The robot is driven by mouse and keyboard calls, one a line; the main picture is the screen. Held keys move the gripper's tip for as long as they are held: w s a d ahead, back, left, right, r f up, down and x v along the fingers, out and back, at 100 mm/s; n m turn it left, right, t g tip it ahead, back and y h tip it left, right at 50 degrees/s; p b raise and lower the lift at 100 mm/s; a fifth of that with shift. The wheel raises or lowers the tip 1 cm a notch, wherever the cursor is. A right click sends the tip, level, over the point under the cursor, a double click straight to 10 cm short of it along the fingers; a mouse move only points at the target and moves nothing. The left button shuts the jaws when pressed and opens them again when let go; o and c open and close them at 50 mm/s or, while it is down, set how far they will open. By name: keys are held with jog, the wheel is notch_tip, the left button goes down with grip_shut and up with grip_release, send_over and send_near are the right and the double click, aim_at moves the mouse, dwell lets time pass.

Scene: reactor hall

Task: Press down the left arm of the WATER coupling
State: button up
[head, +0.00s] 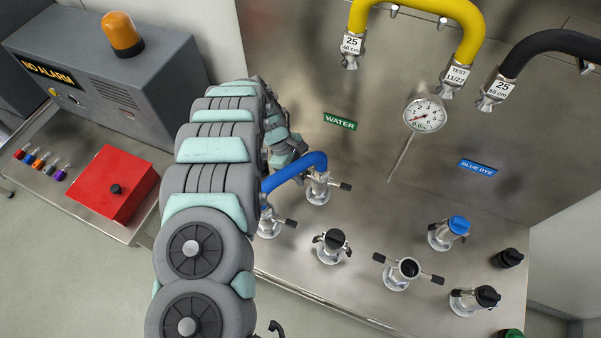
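The green WATER label (340,121) is on the steel panel, right of my arm. Below it stands a metal coupling (318,188) with the end of a blue hose (295,170) in it. Its right arm (345,186) sticks out to the right with a dark tip. Its left arm cannot be made out behind the hose and my arm. My gripper (288,153) is just above and left of this coupling, near the hose. My own arm links cover much of it. Its fingertips are not clear, and I cannot tell whether it touches anything.
The hose's other end is at a second coupling (268,222), partly behind my arm. A gauge (425,115) and yellow hose (430,8) are above. A red box (112,184) is at left.

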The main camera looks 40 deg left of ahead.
grip_shut()
jog(key=shift+w+d+f+t+h+b, duration=0.1)
jog(key=shift+f+t+h+b, duration=0.2)
jog(key=shift+f+h+b, duration=0.55)
jog(key=shift+d+r+h+b, duration=0.15)
jog(key=shift+h+b, duration=0.1)
jog(key=shift+b, duration=0.5)
jog(key=shift+r+b, duration=0.15)
jog(key=shift+b, duration=0.2)
jog(key=shift+r+h, duration=0.15)
jog(key=shift+h, duration=0.15)
jog(key=shift+o, duration=2)
grip_release()
